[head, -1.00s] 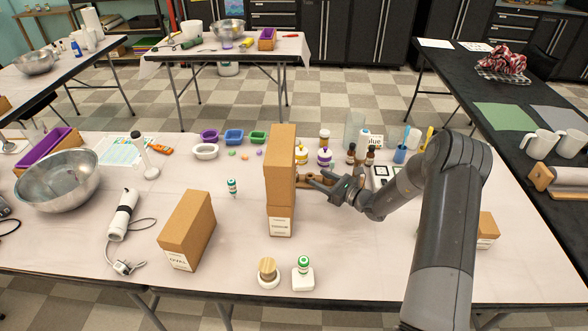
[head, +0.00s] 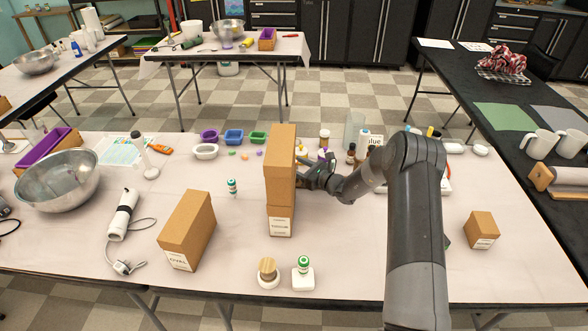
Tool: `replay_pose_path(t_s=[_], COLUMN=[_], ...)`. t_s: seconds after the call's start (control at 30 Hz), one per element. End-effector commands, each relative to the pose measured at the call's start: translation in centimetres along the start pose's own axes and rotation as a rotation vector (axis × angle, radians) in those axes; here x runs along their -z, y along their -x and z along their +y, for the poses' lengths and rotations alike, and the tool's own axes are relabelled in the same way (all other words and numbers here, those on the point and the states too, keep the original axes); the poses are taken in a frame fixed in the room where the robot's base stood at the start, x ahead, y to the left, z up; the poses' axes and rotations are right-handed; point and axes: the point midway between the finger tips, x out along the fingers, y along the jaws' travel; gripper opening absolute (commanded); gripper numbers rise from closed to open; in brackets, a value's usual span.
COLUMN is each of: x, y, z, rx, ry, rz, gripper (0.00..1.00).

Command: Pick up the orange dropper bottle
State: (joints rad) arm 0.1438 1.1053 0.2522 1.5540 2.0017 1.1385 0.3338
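My gripper (head: 304,173) is just right of the tall stack of brown boxes (head: 281,155), close behind its right side. The stack and the wrist hide much of the fingers, so I cannot tell whether they are open or shut. A small bottle with a yellow-orange band and pale top (head: 301,152) stands just behind the gripper; it may be the orange dropper bottle. A similar purple-banded bottle (head: 322,153) is to its right, partly covered by my wrist. I cannot see contact between the gripper and either bottle.
Amber bottles (head: 351,154) stand right of the gripper. A teal-labelled bottle (head: 232,187) is left of the stack. A brown box (head: 188,231), wooden-topped jar (head: 268,271) and green-capped bottle (head: 303,264) are nearer the front.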

Motion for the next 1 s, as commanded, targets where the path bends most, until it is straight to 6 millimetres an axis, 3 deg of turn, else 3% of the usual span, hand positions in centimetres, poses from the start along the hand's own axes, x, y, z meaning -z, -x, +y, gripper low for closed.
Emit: replay_pose_path(t_s=[0.1, 0.67, 1.0], x=[0.0, -0.01, -0.37], y=[0.04, 0.07, 0.07], z=[-0.01, -0.01, -0.04], rx=[0.0, 0.0, 0.0], ry=[0.0, 0.0, 0.0], rz=[0.0, 0.0, 0.0], gripper=[0.5, 0.04, 0.03])
